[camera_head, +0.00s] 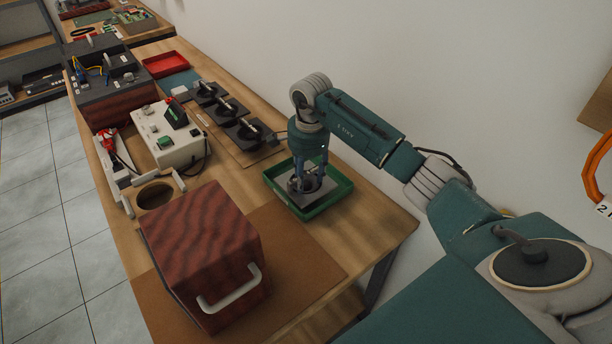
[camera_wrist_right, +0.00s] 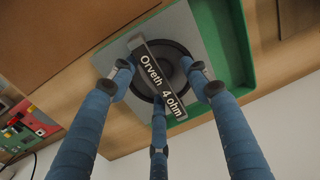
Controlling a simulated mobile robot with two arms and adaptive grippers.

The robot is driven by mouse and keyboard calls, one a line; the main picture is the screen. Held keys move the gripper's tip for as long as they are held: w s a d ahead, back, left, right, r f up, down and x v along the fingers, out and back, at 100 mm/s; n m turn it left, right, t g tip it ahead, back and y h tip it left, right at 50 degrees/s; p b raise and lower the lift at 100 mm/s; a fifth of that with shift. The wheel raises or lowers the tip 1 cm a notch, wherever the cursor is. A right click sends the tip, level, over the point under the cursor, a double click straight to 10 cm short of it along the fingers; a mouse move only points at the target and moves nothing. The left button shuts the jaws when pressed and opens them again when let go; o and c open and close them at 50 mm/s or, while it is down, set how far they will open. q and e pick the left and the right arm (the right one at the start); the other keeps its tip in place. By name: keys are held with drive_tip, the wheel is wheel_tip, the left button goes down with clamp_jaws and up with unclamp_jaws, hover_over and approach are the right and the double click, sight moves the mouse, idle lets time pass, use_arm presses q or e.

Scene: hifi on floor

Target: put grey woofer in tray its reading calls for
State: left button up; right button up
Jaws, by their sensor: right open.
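The grey woofer (camera_wrist_right: 196,48) is a square grey plate with a round black cone. A bar across it reads "Orveth 4 ohm" (camera_wrist_right: 160,82). In the head view the woofer (camera_head: 302,199) is inside the green tray (camera_head: 339,188), slightly askew to its walls. My right gripper (camera_head: 306,186) is down over it. In the right wrist view its three blue fingers (camera_wrist_right: 160,85) are open around the bar, tips close to the woofer. Whether they touch is unclear. The cream meter (camera_head: 170,140) has a dark screen, unreadable here. A red tray (camera_head: 165,65) is farther back.
Several black woofers (camera_head: 228,110) stand in a row along the wall side. A dark red wood-grained cabinet (camera_head: 195,235) with a white handle is on the brown mat (camera_head: 300,250) at the near left. A board with a round hole (camera_head: 154,196) lies behind it.

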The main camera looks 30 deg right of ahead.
sight(308, 186)
drive_tip(key=shift+r, duration=0.5)
wheel_tip(308, 186, up, 11)
drive_tip(key=b, duration=0.2)
drive_tip(key=shift+s, duration=0.45)
idle(1.5)
